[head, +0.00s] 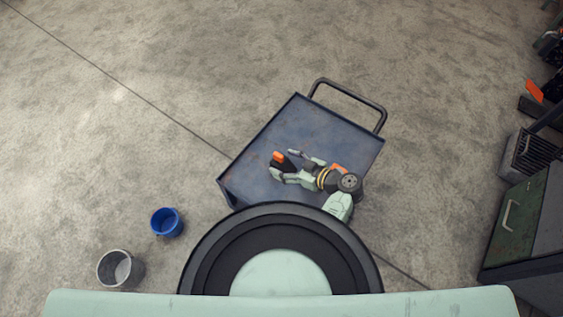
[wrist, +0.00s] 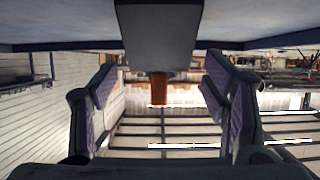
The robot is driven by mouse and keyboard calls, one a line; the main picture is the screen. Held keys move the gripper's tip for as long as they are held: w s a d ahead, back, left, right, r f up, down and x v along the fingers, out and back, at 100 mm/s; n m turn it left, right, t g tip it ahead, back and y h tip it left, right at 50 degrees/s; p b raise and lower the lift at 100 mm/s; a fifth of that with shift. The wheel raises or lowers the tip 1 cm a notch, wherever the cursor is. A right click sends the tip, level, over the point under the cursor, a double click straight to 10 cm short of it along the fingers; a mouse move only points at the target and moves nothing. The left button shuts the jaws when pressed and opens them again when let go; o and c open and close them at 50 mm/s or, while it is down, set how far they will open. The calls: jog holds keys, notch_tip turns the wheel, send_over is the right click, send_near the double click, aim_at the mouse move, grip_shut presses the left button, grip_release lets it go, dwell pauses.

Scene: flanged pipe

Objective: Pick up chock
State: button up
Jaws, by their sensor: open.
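The chock (head: 285,164) is a dark block with an orange part, lying on the blue top of the cart (head: 260,140). In the wrist view, which looks upside down, the chock (wrist: 158,32) shows as a dark grey block at top centre with its orange part pointing down. My gripper (head: 284,162) reaches in from the right, low over the cart top. Its fingers are spread, one on each side of the chock, with a visible gap on both sides in the wrist view. Nothing is held.
A blue bucket (head: 167,222) and a grey bucket (head: 120,268) stand on the floor at left. The cart's handle (head: 350,95) is at its far end. A green cabinet (head: 515,215) stands at right. An orange patch (head: 338,167) shows beside my wrist; I cannot tell what it is.

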jog(key=shift+x, duration=1)
jog(key=c, duration=1.4)
